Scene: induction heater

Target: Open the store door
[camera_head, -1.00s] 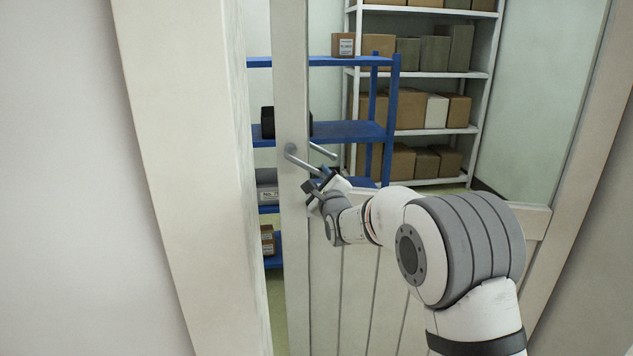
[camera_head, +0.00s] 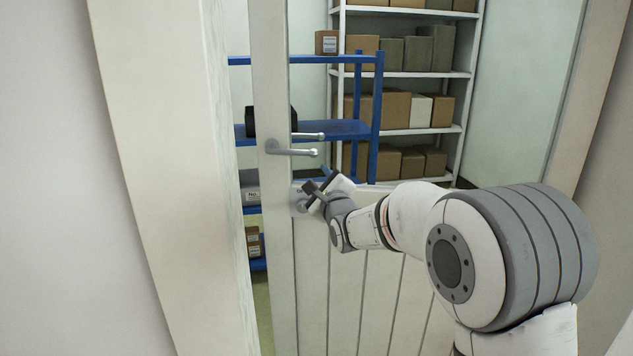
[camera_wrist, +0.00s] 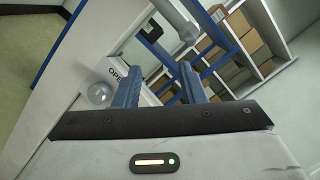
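The store door (camera_head: 345,290) is pale, with planks below and a glass pane above. It stands slightly ajar, with a narrow gap on its left side. Its lever handle (camera_head: 290,150) is level, and its end also shows at the top of the wrist view (camera_wrist: 180,20). A round silver lock or knob (camera_wrist: 100,94) sits on the door beside a partly hidden "OPE…" label (camera_wrist: 117,72). My gripper (camera_head: 312,196) is just below the handle, close to the door and apart from the lever. In the wrist view its two blue fingers (camera_wrist: 162,58) are spread with nothing between them.
The white door frame (camera_head: 165,180) stands left of the gap. Beyond the door are a blue shelf (camera_head: 345,130) and a white rack (camera_head: 410,74) with several boxes. A wall (camera_head: 50,180) fills the far left.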

